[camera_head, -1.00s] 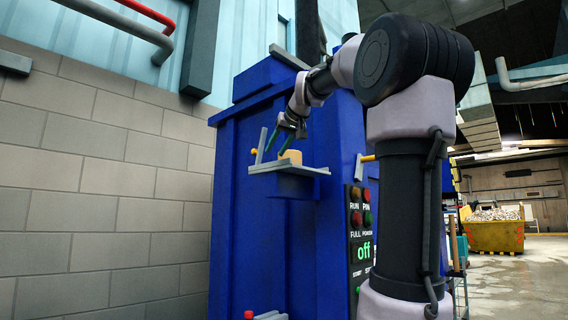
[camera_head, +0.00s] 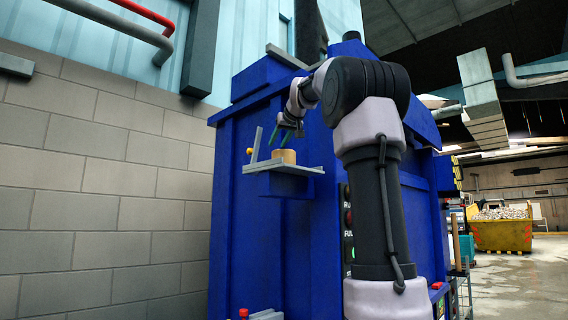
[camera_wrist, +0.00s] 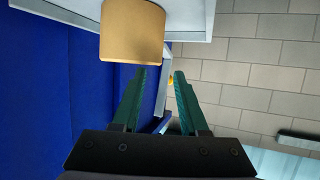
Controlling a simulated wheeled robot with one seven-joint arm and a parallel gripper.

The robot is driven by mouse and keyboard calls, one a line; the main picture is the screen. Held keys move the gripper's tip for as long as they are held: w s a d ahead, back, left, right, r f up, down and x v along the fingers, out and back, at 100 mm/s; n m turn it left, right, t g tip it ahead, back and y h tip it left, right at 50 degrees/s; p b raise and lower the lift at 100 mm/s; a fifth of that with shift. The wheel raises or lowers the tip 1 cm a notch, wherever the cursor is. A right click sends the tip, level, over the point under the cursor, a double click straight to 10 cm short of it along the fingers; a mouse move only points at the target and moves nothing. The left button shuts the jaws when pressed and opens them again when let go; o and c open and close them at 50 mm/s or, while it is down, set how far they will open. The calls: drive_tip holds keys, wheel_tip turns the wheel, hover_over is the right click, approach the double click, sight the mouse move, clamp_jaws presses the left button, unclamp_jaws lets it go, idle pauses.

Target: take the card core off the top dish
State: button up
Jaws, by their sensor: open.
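The card core (camera_head: 284,156) is a short tan cylinder standing upright on the top dish (camera_head: 300,170), a flat pale grey plate on the blue machine. In the wrist view the core (camera_wrist: 132,32) is at the top, left of centre, on the pale dish (camera_wrist: 191,22). My gripper (camera_head: 282,141) has dark green fingers and is just above the core in the head view. In the wrist view my gripper (camera_wrist: 160,73) is open, with nothing between its fingertips. The core appears beyond the tips, offset to the left.
The blue machine (camera_head: 240,230) stands behind and below the dish. A grey upright bar (camera_head: 256,146) rises at the dish's left end. A block wall (camera_head: 100,200) is on the left. A lower ledge with a red knob (camera_head: 243,313) shows at the bottom.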

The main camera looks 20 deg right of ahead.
sight(274, 151)
drive_tip(key=x, duration=0.5)
drive_tip(key=shift+w+d+r, duration=0.1)
drive_tip(key=shift+d, duration=0.05)
clamp_jaws()
wheel_tip(274, 151, up, 10)
idle(0.7)
